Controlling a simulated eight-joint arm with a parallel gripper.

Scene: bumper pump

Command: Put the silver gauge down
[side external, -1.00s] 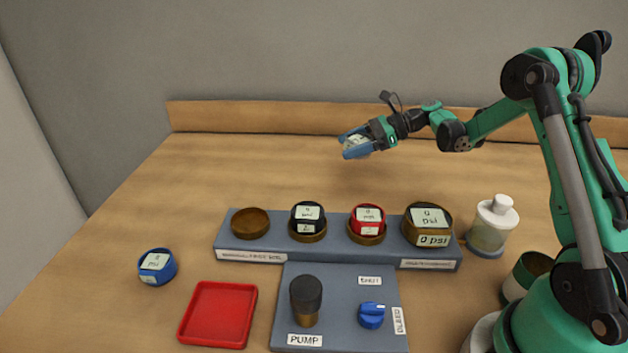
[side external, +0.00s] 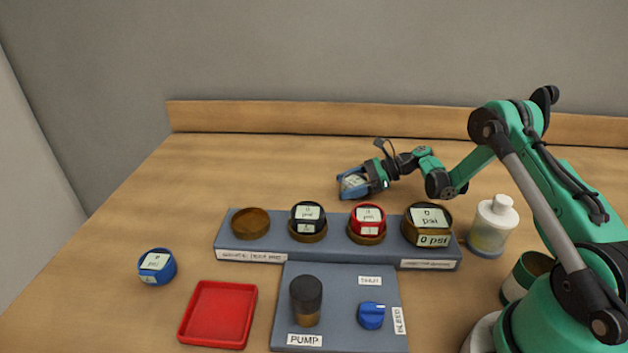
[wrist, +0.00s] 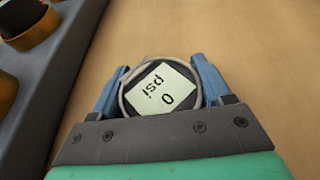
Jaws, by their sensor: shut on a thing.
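The silver gauge (wrist: 160,90) is a round gauge with a thin silver rim and a pale label reading "0 psi". In the side view the gauge (side external: 352,183) sits between the blue fingers of my gripper (side external: 354,184), behind the grey-blue gauge rack. In the wrist view my gripper (wrist: 160,88) is shut on the gauge from both sides. Bare wooden table shows around it. I cannot tell whether its base touches the table.
The gauge rack (side external: 285,247) holds an empty brass socket (side external: 250,223), a black gauge (side external: 308,216), a red gauge (side external: 368,218) and a brass gauge (side external: 428,222). A blue gauge (side external: 157,266), red tray (side external: 217,314), pump panel (side external: 340,285) and clear bottle (side external: 492,225) stand nearby. The table behind the rack is clear.

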